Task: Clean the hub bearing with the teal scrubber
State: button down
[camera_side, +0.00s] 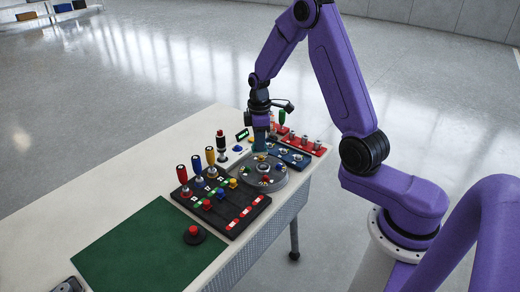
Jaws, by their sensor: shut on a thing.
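My gripper (261,124) points down over the far part of the round grey hub (270,187). It is shut on a teal block, which I take for the teal scrubber (260,142).
A black tray (234,225) with coloured-handled tools stands left of the hub. A blue rack (291,156) and a red rack (312,147) stand behind it on the right. A red button (194,235) sits by the green mat (135,248).

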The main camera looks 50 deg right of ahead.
jog(key=shift+s+f, duration=0.1)
jog(key=shift+s, duration=0.05)
jog(key=shift+f, duration=3.05)
notch_tip(320, 180, down, 2)
jog(key=shift+d+f, duration=0.1)
jog(key=shift+d, duration=1.9)
jog(key=shift+a, duration=2.05)
jog(key=shift+r, duration=4.25)
